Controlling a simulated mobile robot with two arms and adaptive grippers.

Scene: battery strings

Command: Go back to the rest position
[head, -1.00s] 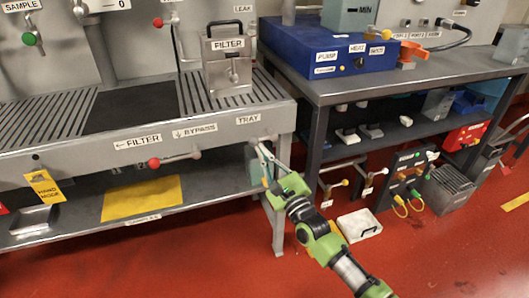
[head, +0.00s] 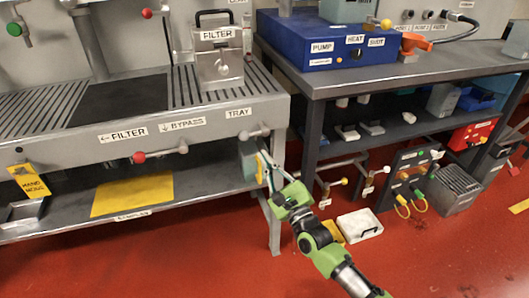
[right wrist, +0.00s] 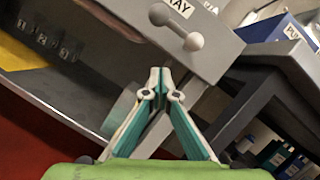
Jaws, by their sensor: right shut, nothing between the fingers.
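My right gripper (head: 262,158) is at the right end of the grey bench, below the grey tray handle (head: 255,134). Its two fingers are shut with nothing between them. In the right wrist view the same gripper (right wrist: 160,74) has its tips together, pointing at the bench front, with the grey ball-ended handle (right wrist: 178,27) ahead of and apart from them. My left gripper is not in view.
The grey bench (head: 75,150) carries a filter box (head: 218,68). A dark workbench (head: 325,92) with a blue pump unit (head: 325,45) stands to the right. A white case (head: 360,226) lies on the red floor near my right arm. Open floor (head: 170,260) is at the front.

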